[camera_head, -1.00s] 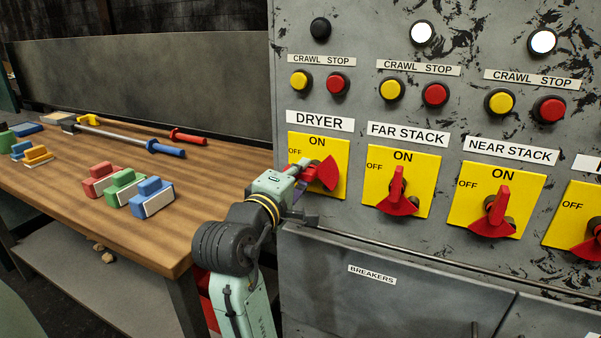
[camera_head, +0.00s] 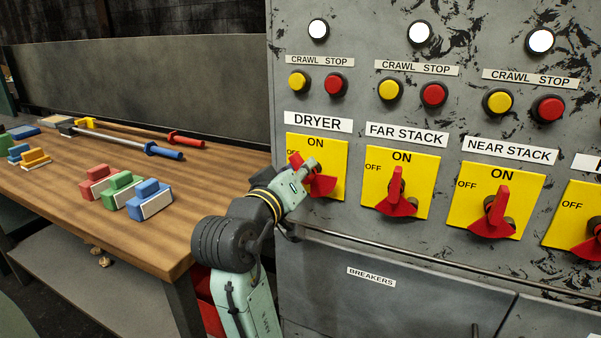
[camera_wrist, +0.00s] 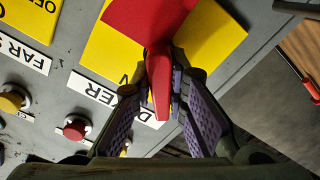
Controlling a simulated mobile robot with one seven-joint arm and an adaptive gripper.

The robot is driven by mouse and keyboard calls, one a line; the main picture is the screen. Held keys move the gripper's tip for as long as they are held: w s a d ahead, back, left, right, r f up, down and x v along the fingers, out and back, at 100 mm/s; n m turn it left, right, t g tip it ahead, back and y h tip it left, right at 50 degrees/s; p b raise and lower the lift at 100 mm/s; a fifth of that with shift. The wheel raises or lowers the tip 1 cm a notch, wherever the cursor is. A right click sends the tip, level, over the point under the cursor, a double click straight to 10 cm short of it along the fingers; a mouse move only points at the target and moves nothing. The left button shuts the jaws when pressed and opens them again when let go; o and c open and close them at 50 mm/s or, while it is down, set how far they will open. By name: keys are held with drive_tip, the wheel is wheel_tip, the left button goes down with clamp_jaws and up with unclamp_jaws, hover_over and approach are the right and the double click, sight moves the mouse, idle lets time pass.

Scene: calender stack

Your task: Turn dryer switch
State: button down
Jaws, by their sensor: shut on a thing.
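The red dryer switch (camera_head: 322,186) sits on a yellow plate below the DRYER label (camera_head: 318,122). Its handle points up and to the left, between the OFF side and ON. The lamp (camera_head: 318,30) above the dryer column glows white.
The far stack switch (camera_head: 397,195) and near stack switch (camera_head: 493,215) stand to the right, handles upward. A rail (camera_head: 400,257) runs below the plates. A wooden bench (camera_head: 120,215) with colored blocks and rods is at left.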

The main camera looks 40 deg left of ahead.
drive_tip(key=m+b, duration=0.1)
drive_tip(key=m, duration=0.2)
drive_tip(key=d+m+b, duration=0.1)
drive_tip(key=m, duration=0.2)
drive_tip(key=shift+w+m, duration=0.15)
drive_tip(key=shift+m, duration=0.25)
idle(0.4)
drive_tip(key=c, duration=1.5)
unclamp_jaws()
drive_tip(key=shift+r, duration=0.15)
drive_tip(key=shift+c, duration=0.2)
drive_tip(key=v, duration=1.2)
drive_tip(key=shift+a, duration=0.1)
